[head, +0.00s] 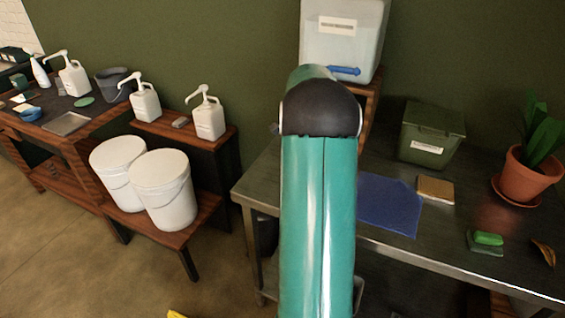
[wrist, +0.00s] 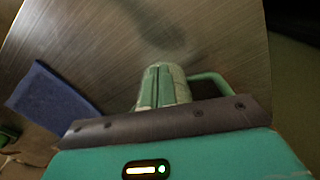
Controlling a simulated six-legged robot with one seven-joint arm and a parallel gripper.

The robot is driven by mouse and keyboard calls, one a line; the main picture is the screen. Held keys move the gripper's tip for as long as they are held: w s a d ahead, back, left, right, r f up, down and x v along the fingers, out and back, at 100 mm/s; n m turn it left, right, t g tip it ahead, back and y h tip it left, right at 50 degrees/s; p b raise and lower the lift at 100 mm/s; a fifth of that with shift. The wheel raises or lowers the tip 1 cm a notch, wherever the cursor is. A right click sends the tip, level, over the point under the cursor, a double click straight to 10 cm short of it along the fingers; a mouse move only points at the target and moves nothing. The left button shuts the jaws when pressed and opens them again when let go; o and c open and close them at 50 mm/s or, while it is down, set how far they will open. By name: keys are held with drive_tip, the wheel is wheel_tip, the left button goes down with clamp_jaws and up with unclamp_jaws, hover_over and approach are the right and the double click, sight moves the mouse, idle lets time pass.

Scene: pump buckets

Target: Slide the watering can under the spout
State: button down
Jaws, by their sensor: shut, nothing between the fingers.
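The watering can shows in part in the wrist view as a pale green body with a curved green handle (wrist: 212,82) on its right. It stands on the metal tabletop, and much of it is hidden by my gripper (wrist: 158,72). My gripper is shut and empty, with its fingers over or against the can; I cannot tell whether they touch. In the head view my arm hides the can and the gripper. A translucent dispenser (head: 343,38) with a blue spout (head: 345,70) stands on a raised wooden stand behind my arm.
A blue mat (head: 390,205) lies on the metal table (head: 445,250); it also shows in the wrist view (wrist: 55,100). A green lidded bin (head: 430,135), a sponge block (head: 435,189), a green brush (head: 487,240) and a potted plant (head: 525,172) are to the right. White buckets (head: 163,190) stand left.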

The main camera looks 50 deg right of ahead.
drive_tip(key=d, duration=0.3)
drive_tip(key=shift+s+d, duration=0.2)
drive_tip(key=shift+d, duration=0.2)
drive_tip(key=shift+a, duration=0.1)
